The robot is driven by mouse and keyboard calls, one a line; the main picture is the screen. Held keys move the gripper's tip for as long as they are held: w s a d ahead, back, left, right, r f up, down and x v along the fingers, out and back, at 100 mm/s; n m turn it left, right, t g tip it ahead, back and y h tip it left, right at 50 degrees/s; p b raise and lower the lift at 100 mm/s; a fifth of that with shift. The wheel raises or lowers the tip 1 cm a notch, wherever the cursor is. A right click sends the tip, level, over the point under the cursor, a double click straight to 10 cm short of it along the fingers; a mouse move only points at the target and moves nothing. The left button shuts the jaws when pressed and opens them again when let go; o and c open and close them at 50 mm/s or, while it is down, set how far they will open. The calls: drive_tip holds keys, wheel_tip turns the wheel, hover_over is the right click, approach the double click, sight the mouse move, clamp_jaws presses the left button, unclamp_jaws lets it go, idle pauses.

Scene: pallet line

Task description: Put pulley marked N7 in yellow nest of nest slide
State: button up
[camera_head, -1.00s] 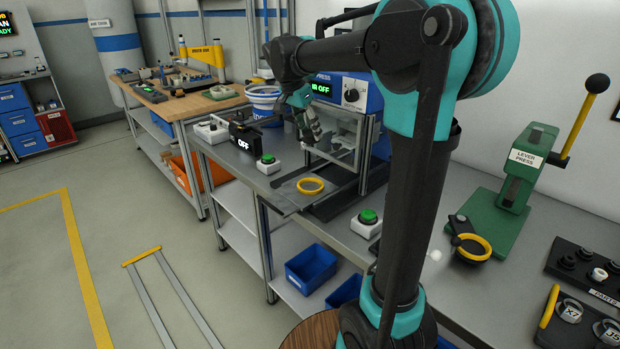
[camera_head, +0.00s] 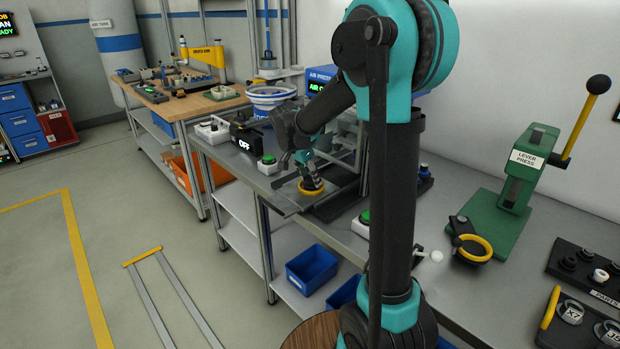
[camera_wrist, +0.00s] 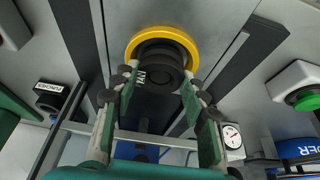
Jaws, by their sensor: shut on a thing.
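My gripper (camera_wrist: 158,91) is shut on a dark, stepped pulley (camera_wrist: 163,62) with a small pale tag on its side that looks like N7. The pulley is at the yellow nest (camera_wrist: 188,44), a yellow ring that surrounds its far end in the wrist view. Whether the pulley is fully seated cannot be told. In the head view my gripper (camera_head: 309,184) points down right over the yellow nest (camera_head: 313,193). The nest is on the grey plate of the nest slide (camera_head: 285,192), at the bench's front edge. The pulley is mostly hidden by my fingers there.
A green button box (camera_head: 267,165) stands left of the slide and another (camera_head: 364,218) to its right. The slide's metal frame and a blue unit (camera_head: 320,76) are behind. A green lever press (camera_head: 510,180) stands further right on the bench.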

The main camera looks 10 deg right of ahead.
drive_tip(key=shift+f, duration=0.2)
drive_tip(key=o, duration=1.2)
drive_tip(key=shift+o, duration=0.2)
drive_tip(key=v, duration=1.2)
